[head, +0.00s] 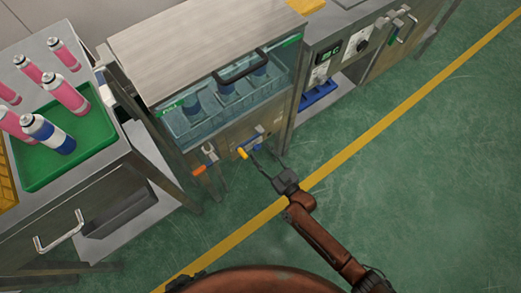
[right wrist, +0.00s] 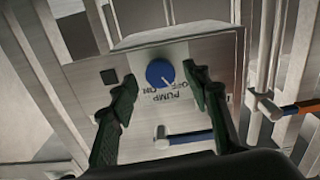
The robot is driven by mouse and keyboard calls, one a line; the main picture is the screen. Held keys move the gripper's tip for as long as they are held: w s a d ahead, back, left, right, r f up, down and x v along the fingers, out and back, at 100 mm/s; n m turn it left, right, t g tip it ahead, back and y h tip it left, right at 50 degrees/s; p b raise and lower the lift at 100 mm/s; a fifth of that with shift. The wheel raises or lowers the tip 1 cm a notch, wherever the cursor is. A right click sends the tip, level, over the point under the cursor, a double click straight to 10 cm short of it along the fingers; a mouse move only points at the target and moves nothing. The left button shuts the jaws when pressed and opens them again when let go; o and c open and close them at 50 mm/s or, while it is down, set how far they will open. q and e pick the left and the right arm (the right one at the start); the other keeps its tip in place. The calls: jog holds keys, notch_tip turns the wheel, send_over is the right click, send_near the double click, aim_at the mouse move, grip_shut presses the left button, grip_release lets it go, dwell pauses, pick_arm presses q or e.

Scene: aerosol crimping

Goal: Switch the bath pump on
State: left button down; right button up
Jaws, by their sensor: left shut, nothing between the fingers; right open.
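The blue pump knob (right wrist: 160,73) sits on a metal panel (right wrist: 210,55) marked PUMP, OFF and ON, with the lettering upside down in the right wrist view. Its white pointer mark is on the OFF side. My right gripper (right wrist: 157,84) is open, with one fingertip on each side of the knob. The right-hand finger looks close to it; contact cannot be told. In the head view my right gripper (head: 262,154) is at the front of the bath (head: 228,103), low down, and the knob cannot be made out there. My left gripper is not in view.
A blue-handled lever (right wrist: 190,137) and an orange-handled lever (right wrist: 298,108) are near the panel. A green tray (head: 88,150) with pink cans stands on the left bench. Another control cabinet (head: 335,55) stands right of the bath. The green floor (head: 430,170) at right is clear.

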jog(key=shift+w+a, duration=0.35)
jog(key=shift+w, duration=0.1)
jog(key=c, duration=1.2)
